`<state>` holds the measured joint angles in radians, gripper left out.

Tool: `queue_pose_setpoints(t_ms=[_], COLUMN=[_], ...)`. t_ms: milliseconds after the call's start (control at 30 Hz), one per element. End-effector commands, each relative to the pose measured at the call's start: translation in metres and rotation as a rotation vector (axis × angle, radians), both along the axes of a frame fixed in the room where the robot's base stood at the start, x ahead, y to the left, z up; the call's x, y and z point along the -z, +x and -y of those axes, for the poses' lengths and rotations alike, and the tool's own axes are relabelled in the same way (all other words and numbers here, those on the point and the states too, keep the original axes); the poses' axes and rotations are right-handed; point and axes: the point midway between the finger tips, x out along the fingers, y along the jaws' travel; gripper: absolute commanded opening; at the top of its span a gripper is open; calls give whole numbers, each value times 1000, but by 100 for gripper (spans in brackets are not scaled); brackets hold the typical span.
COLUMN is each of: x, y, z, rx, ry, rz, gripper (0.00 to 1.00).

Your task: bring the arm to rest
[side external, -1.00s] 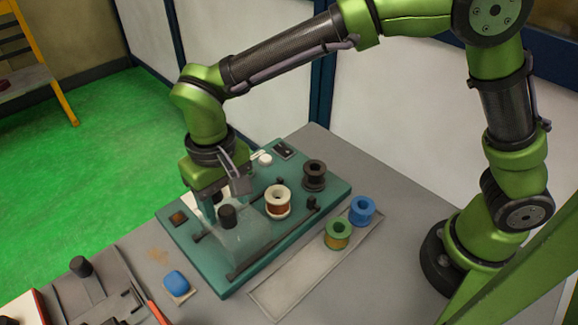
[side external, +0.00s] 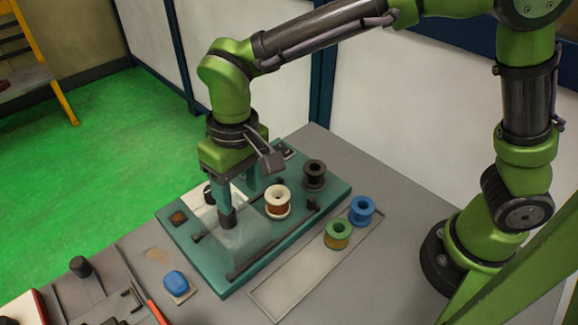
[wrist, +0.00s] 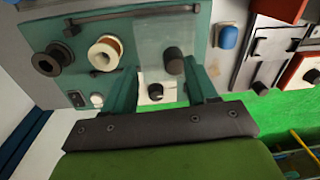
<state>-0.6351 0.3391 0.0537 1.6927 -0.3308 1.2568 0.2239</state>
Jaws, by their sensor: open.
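My gripper (side external: 238,198) points down over the green winding fixture (side external: 222,288). Its two teal fingers are spread apart with nothing held between them, as the wrist view (wrist: 160,72) also shows. In the side view one finger overlaps the black knob (side external: 227,218) on the clear cover (side external: 240,240); I cannot tell there whether they touch. In the wrist view the black knob (wrist: 173,62) lies close to the right finger. A cream spool with copper-coloured winding (side external: 277,202) and a dark spool (side external: 314,175) stand upright on the fixture, to the right of the fingers.
The grey table right of the strip is largely clear.

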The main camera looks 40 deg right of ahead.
Motion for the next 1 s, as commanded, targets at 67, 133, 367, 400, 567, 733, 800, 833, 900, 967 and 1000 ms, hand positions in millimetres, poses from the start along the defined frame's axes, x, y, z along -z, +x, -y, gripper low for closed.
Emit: queue_pose_setpoints(t_ms=[67, 133, 367, 400, 567, 733, 800, 833, 900, 967, 1000], x=[-16, -28, -59, -62, -71, -78, -84, -86, -89, -88, -88], y=[-4, -10, -41, -48, -74, -92, -93, -94, -94, -93, -93], z=[30, 57, 145, 159, 203, 230, 236, 238, 241, 242, 242], rx=[18, 38, 164, 192, 311, 414, 437, 443, 455, 458, 458], ry=[44, 82, 193, 207, 250, 270, 270, 271, 270, 269, 269], rz=[36, 73, 242, 275, 408, 504, 534, 545, 556, 554, 553], gripper=[57, 57, 57, 57, 57, 57, 57, 57, 57, 57, 57])
